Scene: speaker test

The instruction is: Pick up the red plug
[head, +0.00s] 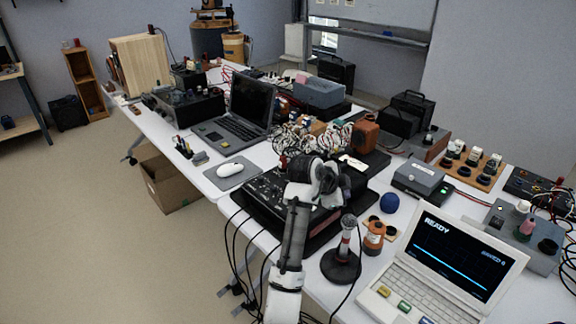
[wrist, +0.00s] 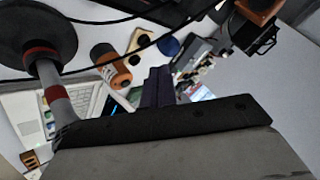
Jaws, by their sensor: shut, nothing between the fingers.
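I cannot pick out the red plug with certainty. A small red piece (head: 283,161) shows just behind my arm in the head view, beside the tangle of wires; it is too small to tell what it is. My gripper (wrist: 158,84) shows in the wrist view with its dark fingers together and nothing between them. In the head view my arm reaches over the black mixer-like panel (head: 262,196), and its wrist hides part of that panel. My fingertips are not clear there.
Black cables (head: 240,235) hang over the front edge.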

